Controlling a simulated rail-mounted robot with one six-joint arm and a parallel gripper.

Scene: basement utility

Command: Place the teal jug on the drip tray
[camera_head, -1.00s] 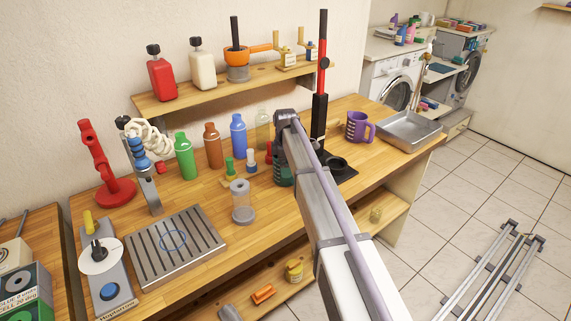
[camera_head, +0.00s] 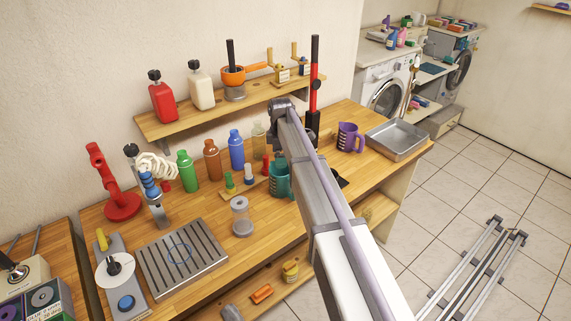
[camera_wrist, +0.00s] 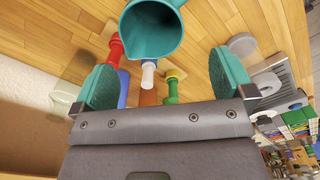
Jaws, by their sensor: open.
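The teal jug (camera_head: 281,180) stands on the wooden bench, partly hidden by my arm in the head view. In the wrist view the jug (camera_wrist: 152,35) shows its open mouth at the top edge, partly cut off. My gripper (camera_wrist: 162,85) is open and empty, its two teal-padded fingers spread apart. The jug appears beyond the fingertips, not between them; contact is not visible. In the head view the fingers are hidden behind my arm. The drip tray (camera_head: 182,262), slatted grey metal with a blue ring marked on it, lies at the bench's front left and is bare.
Small red, white and green-topped items (camera_wrist: 149,72) stand on a board beside the jug. Several bottles (camera_head: 212,160) line the back. A purple jug (camera_head: 349,138) and metal pan (camera_head: 398,139) are to the right.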

